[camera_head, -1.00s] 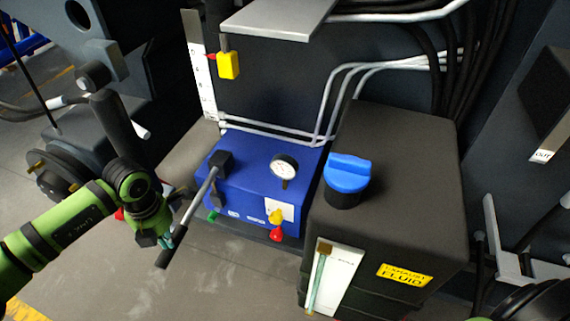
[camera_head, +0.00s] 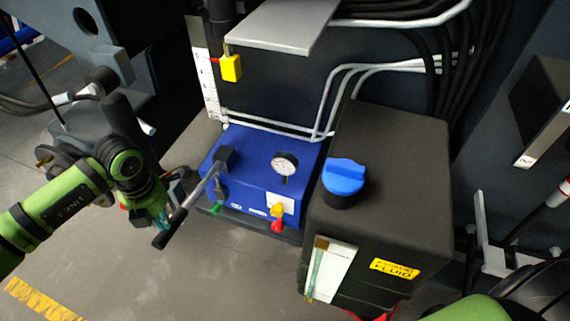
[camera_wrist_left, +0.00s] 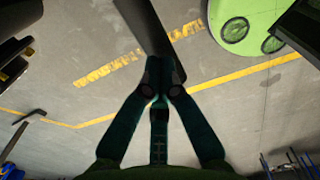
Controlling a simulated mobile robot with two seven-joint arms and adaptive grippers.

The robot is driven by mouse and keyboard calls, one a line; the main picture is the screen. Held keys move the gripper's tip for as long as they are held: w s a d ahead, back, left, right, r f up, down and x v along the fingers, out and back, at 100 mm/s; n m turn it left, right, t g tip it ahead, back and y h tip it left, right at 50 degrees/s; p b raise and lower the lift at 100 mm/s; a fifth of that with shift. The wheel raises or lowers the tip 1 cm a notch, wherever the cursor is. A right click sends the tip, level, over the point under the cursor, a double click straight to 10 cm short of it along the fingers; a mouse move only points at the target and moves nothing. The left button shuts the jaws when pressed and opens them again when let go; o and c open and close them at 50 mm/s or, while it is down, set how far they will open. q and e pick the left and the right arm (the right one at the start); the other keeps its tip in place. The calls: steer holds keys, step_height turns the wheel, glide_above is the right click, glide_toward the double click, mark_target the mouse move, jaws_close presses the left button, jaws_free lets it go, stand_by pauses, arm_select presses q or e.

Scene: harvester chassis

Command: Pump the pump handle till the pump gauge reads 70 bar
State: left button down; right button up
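The blue pump (camera_head: 255,188) sits on the floor plate. The pump handle (camera_head: 203,190) runs from its pivot on the pump's left side down to a black grip at the lower left. My left gripper (camera_head: 168,222) is at that black grip. In the left wrist view its teal fingers (camera_wrist_left: 160,85) close around the dark grip (camera_wrist_left: 150,30). The pump gauge (camera_head: 285,164) is a round white dial on top of the pump; its reading is too small to tell. My right gripper is not visible; only part of my right arm shows at the bottom right.
A black fluid tank (camera_head: 400,170) with a blue cap (camera_head: 345,176) stands right of the pump. A red knob (camera_head: 278,226) and a yellow knob (camera_head: 277,211) are on the pump's front. Silver pipes (camera_head: 335,100) run behind. Floor in front of the handle is clear.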

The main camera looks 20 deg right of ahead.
arm_select(q)
steer(key=shift+f+b, duration=1.5)
steer(key=shift+f, duration=0.1)
step_height(320, 180, up, 5)
steer(key=p, duration=0.3)
steer(key=shift+w+d+p, duration=0.15)
steer(key=shift+p, duration=0.15)
steer(key=shift+r, duration=0.15)
step_height(320, 180, up, 12)
